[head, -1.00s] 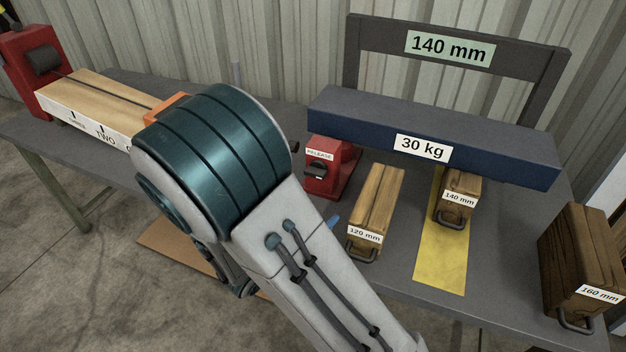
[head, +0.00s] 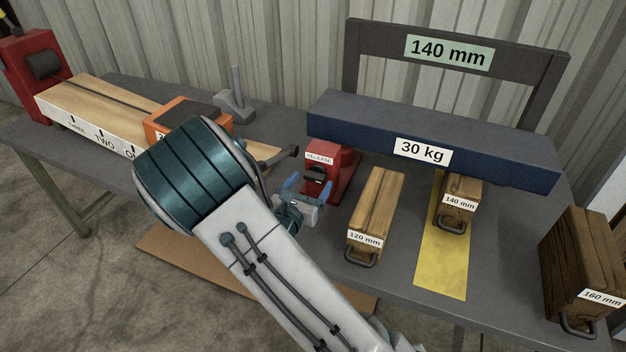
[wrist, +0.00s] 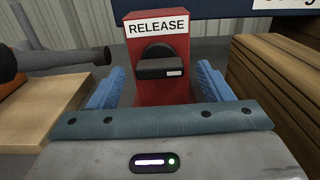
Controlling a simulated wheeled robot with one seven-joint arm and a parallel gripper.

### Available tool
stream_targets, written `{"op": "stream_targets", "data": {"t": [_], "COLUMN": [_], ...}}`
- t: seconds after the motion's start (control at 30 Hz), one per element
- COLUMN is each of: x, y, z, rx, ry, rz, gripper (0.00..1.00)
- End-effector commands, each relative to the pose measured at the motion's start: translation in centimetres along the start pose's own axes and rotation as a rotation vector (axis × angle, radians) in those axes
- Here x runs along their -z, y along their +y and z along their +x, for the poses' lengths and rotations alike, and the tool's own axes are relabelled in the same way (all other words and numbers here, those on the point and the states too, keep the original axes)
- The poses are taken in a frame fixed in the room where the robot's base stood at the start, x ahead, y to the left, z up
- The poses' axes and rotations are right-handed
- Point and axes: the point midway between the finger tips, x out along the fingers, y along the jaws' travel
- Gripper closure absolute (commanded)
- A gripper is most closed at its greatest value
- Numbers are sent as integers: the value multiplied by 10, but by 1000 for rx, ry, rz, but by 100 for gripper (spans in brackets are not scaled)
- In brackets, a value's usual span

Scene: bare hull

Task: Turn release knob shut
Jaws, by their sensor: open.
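The release knob (head: 315,178) is a black knob on the front of a red housing (head: 323,158) labelled RELEASE, under the left end of the blue beam. In the wrist view the knob (wrist: 160,66) shows its bar lying crosswise, with a white mark at its right end. My gripper (head: 302,190) is open, just in front of the red housing. Its blue fingers stand to the left and right of the knob in the wrist view, apart from it, with nothing between them but the view of the housing.
A blue 30 kg beam (head: 434,142) lies above and right of the housing. A 120 mm wooden block (head: 376,211) stands close to the right of my gripper. A dark handle (wrist: 60,58) juts in at left. An orange block (head: 188,119) sits on the wooden rail (head: 90,100).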

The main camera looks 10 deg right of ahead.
Motion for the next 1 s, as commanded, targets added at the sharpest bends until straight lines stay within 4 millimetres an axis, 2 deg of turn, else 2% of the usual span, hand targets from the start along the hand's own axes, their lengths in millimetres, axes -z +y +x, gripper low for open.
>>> {"op": "stream_targets", "data": {"t": [0.1, 0.2, 0.5, 0.67, 1.0], "x": [0, 0, 0, 0, -2], "y": [0, 0, 0, 0, -1], "z": [13, 18, 20, 20, 20], "rx": [2, 0, -1, 0, 2], "ry": [-1, 0, 0, 0, 0], "rz": [-1, -1, -1, 0, -30], "gripper": [27, 27, 27, 72, 72]}}
